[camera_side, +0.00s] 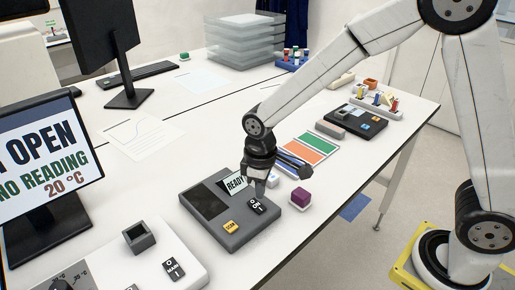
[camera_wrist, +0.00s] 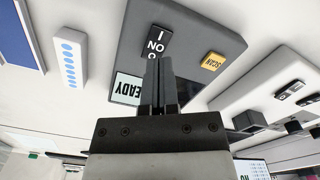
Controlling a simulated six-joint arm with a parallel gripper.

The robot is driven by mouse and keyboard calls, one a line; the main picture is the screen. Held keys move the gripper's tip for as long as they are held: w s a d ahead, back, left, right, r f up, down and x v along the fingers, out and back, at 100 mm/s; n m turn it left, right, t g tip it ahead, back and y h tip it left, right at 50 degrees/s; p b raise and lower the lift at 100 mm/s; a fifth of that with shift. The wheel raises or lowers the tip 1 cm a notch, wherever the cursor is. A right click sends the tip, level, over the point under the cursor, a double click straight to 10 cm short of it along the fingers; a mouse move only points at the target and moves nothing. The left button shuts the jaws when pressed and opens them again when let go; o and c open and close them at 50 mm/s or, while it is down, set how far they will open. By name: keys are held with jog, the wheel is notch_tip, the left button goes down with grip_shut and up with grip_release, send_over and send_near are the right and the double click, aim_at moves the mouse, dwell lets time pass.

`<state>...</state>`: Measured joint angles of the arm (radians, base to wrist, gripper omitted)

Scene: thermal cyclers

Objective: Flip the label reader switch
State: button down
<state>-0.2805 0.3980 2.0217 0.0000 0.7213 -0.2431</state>
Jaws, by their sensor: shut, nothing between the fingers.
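The label reader (camera_side: 226,232) is a grey box on the white table, with a dark window, a yellow SCAN button (camera_side: 230,227) and a READY display (camera_side: 235,183). Its black rocker switch (camera_side: 257,207), marked I and O, sits near the right side. In the wrist view the switch (camera_wrist: 156,40) is just beyond my fingertips, its lower part partly covered by them. The SCAN button (camera_wrist: 213,61) is to the right and the display (camera_wrist: 127,87) to the left. My gripper (camera_side: 258,193) is shut and empty, pointing down over the switch; I cannot tell whether it touches.
A purple block (camera_side: 300,196) and a small white-and-blue item (camera_side: 274,180) stand right of the reader. Another device with a black switch (camera_side: 174,268) is at front left. A monitor (camera_side: 48,160) reads OPEN, NO READING, 20 °C. A coloured sheet (camera_side: 308,148) lies behind my gripper.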

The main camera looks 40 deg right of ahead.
jog(key=shift+r, duration=1.4)
jog(key=s+d+f+m+t, duration=0.2)
jog(key=s+d+m, duration=0.4)
jog(key=s+d, duration=0.4)
jog(key=shift+d+t, duration=0.3)
jog(key=shift+d, duration=0.2)
